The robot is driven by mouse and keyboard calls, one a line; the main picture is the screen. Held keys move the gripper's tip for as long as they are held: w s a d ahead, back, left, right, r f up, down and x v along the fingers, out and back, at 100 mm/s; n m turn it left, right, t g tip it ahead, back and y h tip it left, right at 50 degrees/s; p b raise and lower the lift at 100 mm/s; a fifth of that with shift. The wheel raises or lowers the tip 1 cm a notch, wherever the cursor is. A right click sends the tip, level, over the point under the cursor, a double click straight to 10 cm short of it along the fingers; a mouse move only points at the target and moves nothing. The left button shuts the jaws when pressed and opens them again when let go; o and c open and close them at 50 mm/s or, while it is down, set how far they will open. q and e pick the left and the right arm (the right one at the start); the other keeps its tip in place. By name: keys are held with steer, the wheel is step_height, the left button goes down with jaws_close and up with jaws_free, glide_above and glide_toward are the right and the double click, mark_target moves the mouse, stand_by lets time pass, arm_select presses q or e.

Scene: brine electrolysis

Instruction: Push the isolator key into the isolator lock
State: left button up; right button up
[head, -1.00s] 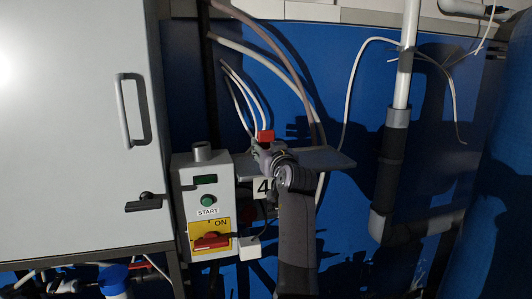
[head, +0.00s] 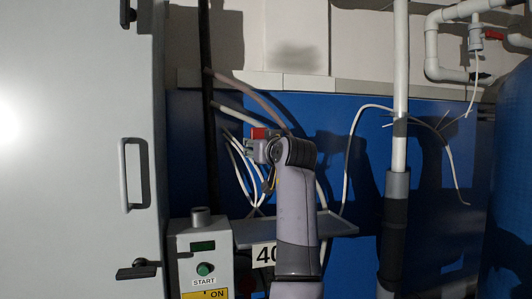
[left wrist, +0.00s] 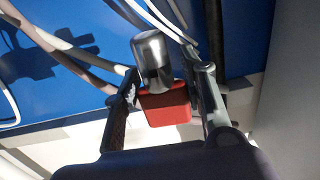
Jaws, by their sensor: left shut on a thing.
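The isolator key has a red block head and a short shiny metal cylinder. In the left wrist view the metal part (left wrist: 153,55) points away from the camera, with the red head (left wrist: 165,104) between the fingers. My left gripper (left wrist: 165,80) is shut on it. In the head view the red head (head: 258,133) shows above the shelf, and my arm hides part of the left gripper (head: 255,150). A short grey round collar (head: 200,216) stands on top of the START box; it may be the isolator lock. The key is above and to the right of it, apart. My right gripper is not in view.
The START box (head: 190,262) stands beside a large grey cabinet (head: 75,190) with handles. A grey shelf (head: 338,228) with a number plate (head: 263,254) is right of the box. Loose cables hang behind my gripper. Pipes (head: 398,150) stand at the right.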

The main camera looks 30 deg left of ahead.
arm_select(q)
steer(key=s+a+f+n+g+y+p, duration=0.1)
steer(key=s+a+f+n+g+p, duration=0.1)
steer(key=s+a+g+p, duration=0.1)
steer(key=s+a+f+n+g+y+p, duration=0.2)
steer(key=s+a+n+g+p, duration=0.1)
steer(key=s+a+p, duration=0.3)
steer(key=s+a+g, duration=0.1)
steer(key=a, duration=0.1)
steer(key=shift+s+a+f, duration=0.3)
steer(key=shift+s, duration=0.05)
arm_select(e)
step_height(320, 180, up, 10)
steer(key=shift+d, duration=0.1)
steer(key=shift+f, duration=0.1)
arm_select(q)
steer(key=shift+f+b, duration=2.6)
steer(key=shift+f, duration=0.2)
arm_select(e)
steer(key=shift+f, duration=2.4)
arm_select(q)
steer(key=shift+b, duration=0.55)
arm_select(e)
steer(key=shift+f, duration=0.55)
arm_select(q)
steer(key=shift+f+b, duration=1.75)
steer(key=shift+b, duration=0.2)
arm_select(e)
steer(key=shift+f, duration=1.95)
